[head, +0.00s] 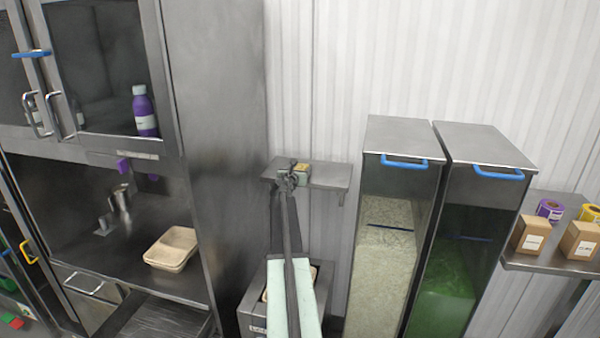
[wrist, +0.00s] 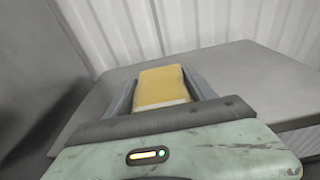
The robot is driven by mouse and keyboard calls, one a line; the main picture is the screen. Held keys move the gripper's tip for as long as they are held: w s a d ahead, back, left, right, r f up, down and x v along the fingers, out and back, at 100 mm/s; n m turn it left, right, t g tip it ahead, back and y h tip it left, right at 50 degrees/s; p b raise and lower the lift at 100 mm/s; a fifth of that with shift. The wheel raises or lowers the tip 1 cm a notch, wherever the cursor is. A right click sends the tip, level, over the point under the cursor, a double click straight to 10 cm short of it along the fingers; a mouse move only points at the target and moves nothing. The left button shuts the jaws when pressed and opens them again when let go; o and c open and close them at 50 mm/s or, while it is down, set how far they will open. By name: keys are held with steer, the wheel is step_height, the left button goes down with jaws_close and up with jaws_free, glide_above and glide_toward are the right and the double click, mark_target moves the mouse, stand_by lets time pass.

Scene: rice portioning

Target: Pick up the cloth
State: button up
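The cloth, a folded yellow block with a pale front edge, is on the grey wall shelf in the head view (head: 303,167). In the wrist view the cloth (wrist: 161,87) lies between the two fingers of my gripper (wrist: 160,82), one on each side and close to its edges. I cannot tell whether the fingers press on it or only stand around it. My gripper is also at the shelf in the head view (head: 292,177), partly in front of the cloth. The cloth's underside is hidden.
The small shelf (head: 330,175) is bare to the right of the cloth. A tall steel cabinet (head: 215,120) stands close on the left. Two tall bins with blue handles, one with pale grain (head: 385,240) and one green (head: 445,290), stand on the right. A container (head: 255,310) is below my arm.

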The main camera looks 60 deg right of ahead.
mark_target(299, 168)
steer(key=c, duration=0.3)
steer(key=shift+r+p, duration=0.35)
steer(key=shift+r, duration=0.05)
step_height(299, 168, up, 3)
steer(key=p, duration=0.3)
steer(key=s+a+r+p, duration=0.1)
steer(key=s+a, duration=1)
steer(key=s, duration=0.1)
step_height(299, 168, down, 11)
steer(key=b, duration=1.1)
step_height(299, 168, up, 11)
steer(key=p, duration=1.1)
steer(key=w+d, duration=0.6)
steer(key=w, duration=0.1)
steer(key=w+d+f+b, duration=0.1)
steer(key=w+d, duration=0.2)
steer(key=d, duration=0.1)
steer(key=shift+w+f, duration=0.1)
steer(key=shift+w, duration=0.3)
